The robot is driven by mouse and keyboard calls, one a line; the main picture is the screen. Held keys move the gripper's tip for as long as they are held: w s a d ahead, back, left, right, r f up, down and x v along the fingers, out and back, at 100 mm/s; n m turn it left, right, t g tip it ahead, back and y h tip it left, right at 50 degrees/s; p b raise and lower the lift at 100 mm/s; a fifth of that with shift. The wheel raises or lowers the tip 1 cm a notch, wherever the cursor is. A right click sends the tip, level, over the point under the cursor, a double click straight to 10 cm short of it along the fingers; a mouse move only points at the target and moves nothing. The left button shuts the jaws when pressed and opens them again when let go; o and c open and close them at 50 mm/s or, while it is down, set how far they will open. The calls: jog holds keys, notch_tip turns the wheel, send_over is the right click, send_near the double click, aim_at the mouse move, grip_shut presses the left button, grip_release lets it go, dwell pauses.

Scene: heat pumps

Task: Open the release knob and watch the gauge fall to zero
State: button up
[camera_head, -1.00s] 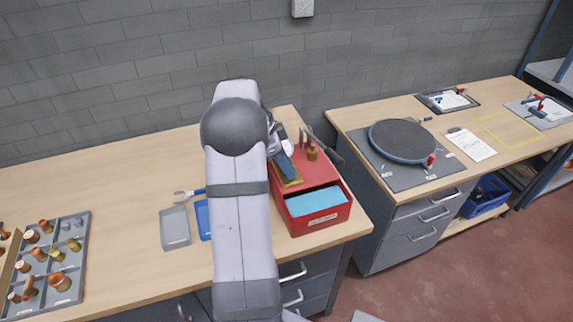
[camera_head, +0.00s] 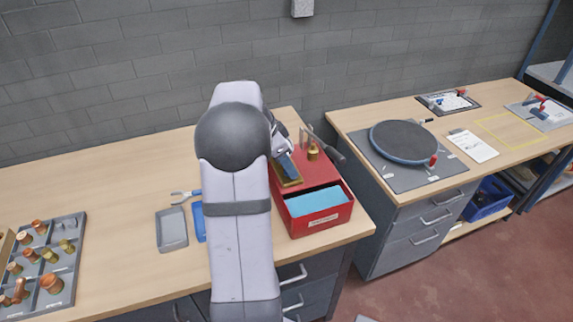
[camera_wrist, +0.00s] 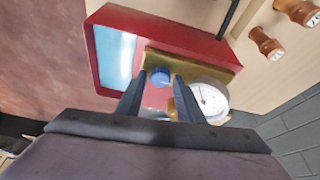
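The blue release knob (camera_wrist: 160,76) sits on a brass block (camera_wrist: 190,64) on top of the red box (camera_wrist: 165,33). The white round gauge (camera_wrist: 211,99) stands beside the block, right of the knob in the wrist view; its needle is too small to read. My gripper (camera_wrist: 158,80) is open, with one dark finger on each side of the knob in that view. I cannot tell whether the fingers touch it. In the head view my arm hides much of this area, but the brass block (camera_head: 291,184) shows on the red box (camera_head: 322,226).
The red box's front holds a light blue insert (camera_head: 314,201). Brass fittings (camera_head: 313,152) and a dark-handled tool (camera_head: 334,152) lie behind. A grey tray (camera_head: 172,230) and pliers (camera_head: 185,196) lie left of my arm. A fittings tray (camera_head: 68,262) is farther left.

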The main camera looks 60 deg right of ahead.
jog(key=shift+r, duration=0.1)
jog(key=b+v, duration=0.2)
jog(key=v, duration=0.5)
jog(key=shift+a, duration=0.15)
dwell(0.4)
jog(key=w+a+n+t+p, duration=0.1)
jog(key=w+a+n+p, duration=0.25)
jog(key=a, duration=0.45)
jog(key=w+a+n+t+y+p, duration=0.1)
jog(key=w+a+n+p, duration=0.1)
jog(key=w+a+n, duration=0.45)
jog(key=w+a+n+t+p, duration=0.1)
jog(key=w+a+n+p, duration=0.15)
jog(key=a, duration=0.65)
jog(key=s+a+f+n+y+p, duration=0.1)
jog(key=s+a+n+p, duration=0.25)
jog(key=a+n, duration=0.5)
jog(key=s+a+n+y+p, duration=0.15)
jog(key=s+a+n, duration=0.35)
jog(key=a, duration=0.7)
notch_tip(320, 180, down, 5)
jog(key=b, duration=0.4)
jog(key=shift+s+a+f, duration=0.1)
jog(key=shift+s+f, duration=0.05)
